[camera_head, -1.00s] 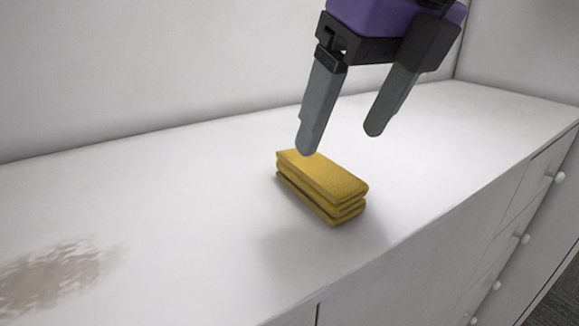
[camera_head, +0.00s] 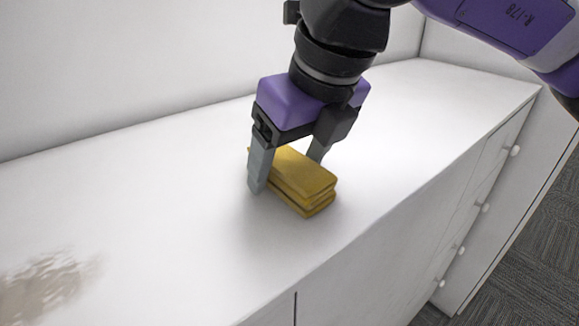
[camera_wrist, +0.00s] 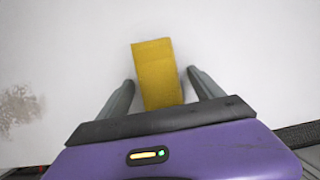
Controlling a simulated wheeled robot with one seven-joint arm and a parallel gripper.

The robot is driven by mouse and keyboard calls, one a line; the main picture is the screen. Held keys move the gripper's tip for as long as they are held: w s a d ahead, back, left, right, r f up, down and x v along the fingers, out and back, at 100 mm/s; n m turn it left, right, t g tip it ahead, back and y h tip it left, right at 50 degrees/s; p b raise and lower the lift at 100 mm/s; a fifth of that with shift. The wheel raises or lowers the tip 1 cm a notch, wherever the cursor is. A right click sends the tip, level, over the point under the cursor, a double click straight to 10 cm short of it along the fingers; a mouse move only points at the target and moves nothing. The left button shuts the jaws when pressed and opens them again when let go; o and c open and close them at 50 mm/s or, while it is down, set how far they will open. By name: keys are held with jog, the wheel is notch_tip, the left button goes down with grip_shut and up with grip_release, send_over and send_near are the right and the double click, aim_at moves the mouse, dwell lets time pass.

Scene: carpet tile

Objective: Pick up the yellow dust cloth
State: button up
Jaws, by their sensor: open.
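The yellow dust cloth (camera_head: 303,176) is a folded, layered block lying on the white cabinet top. It also shows in the wrist view (camera_wrist: 155,72), between the two fingers and reaching out past their tips. My gripper (camera_head: 287,172) is open and lowered around the cloth, one grey finger on each side. In the wrist view my gripper (camera_wrist: 161,85) shows a small gap on the left of the cloth and a gap on the right. The right finger is partly hidden behind the cloth in the head view.
The white cabinet top (camera_head: 150,200) is otherwise clear, apart from a brownish smudge (camera_head: 45,285) at the left, also in the wrist view (camera_wrist: 18,107). A white wall stands behind. Drawers with round knobs (camera_head: 484,208) are along the front, above dark carpet (camera_head: 520,250).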

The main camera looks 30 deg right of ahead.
aim_at(290, 159)
jog(key=c, duration=1.4)
jog(key=shift+c, duration=0.2)
jog(key=shift+r, duration=0.1)
notch_tip(290, 159, up, 20)
jog(key=p, duration=0.2)
